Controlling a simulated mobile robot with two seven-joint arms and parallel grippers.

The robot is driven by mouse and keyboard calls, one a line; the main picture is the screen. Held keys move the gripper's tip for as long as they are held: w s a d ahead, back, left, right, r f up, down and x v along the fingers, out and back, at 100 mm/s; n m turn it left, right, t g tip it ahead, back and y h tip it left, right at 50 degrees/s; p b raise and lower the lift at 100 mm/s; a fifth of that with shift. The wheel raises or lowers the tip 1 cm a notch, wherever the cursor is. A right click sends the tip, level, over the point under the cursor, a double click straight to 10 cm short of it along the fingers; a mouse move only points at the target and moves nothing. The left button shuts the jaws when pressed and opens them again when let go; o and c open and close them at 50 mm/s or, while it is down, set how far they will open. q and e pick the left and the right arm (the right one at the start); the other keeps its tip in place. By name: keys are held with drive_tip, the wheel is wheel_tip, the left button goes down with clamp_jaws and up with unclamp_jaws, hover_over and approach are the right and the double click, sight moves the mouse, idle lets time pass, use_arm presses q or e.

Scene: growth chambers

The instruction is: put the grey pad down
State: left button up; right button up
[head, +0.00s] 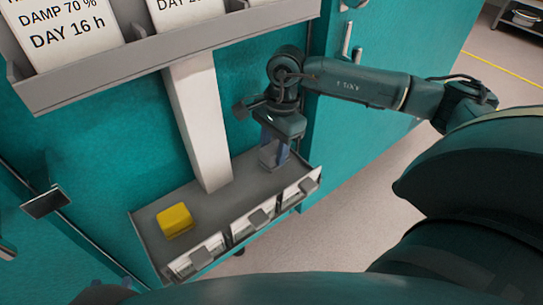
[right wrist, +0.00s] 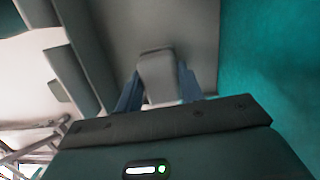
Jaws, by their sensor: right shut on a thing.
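The grey pad (head: 267,156) is a small light grey block at the right end of the lower grey shelf (head: 150,236). My right gripper (head: 275,151) points down over that end and is shut on the pad. In the right wrist view the pad (right wrist: 158,75) sits between the two blue fingers, with the grey shelf surface behind it. I cannot tell whether the pad touches the shelf. A dark part at the bottom left edge (head: 104,292) may be my left gripper; its fingers do not show clearly.
A yellow block (head: 174,220) sits on the shelf's left part. White-fronted holders with grey tabs (head: 247,223) line its front edge. A white post (head: 199,120) rises from the shelf's back. An upper ledge with cards (head: 160,50) overhangs. The shelf between block and pad is clear.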

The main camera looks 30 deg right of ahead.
sight(272, 144)
drive_tip(key=f, duration=0.2)
drive_tip(key=shift+w+a+f+b, duration=0.1)
drive_tip(key=shift+a+f+b, duration=0.15)
drive_tip(key=shift+f+b, duration=0.15)
drive_tip(key=shift+f, duration=0.2)
use_arm(q)
drive_tip(key=shift+w+d+t, duration=0.1)
drive_tip(key=shift+w+t, duration=0.05)
drive_tip(key=shift+t, duration=0.15)
use_arm(e)
drive_tip(key=o, duration=1.1)
use_arm(q)
drive_tip(key=shift+f, duration=0.1)
use_arm(e)
drive_tip(key=shift+f, duration=0.25)
drive_tip(key=r, duration=0.2)
drive_tip(key=d+r+p, duration=0.1)
drive_tip(key=r, duration=0.1)
drive_tip(key=w+r, duration=0.1)
drive_tip(key=r, duration=0.1)
drive_tip(key=shift+d+r, duration=0.2)
drive_tip(key=shift+r, duration=0.05)
drive_tip(key=shift+r+p, duration=0.3)
drive_tip(key=shift+r, duration=0.05)
drive_tip(key=shift+d+r, duration=0.1)
drive_tip(key=shift+r, duration=0.1)
use_arm(q)
drive_tip(key=shift+s+g, duration=0.3)
drive_tip(key=shift+g, duration=0.3)
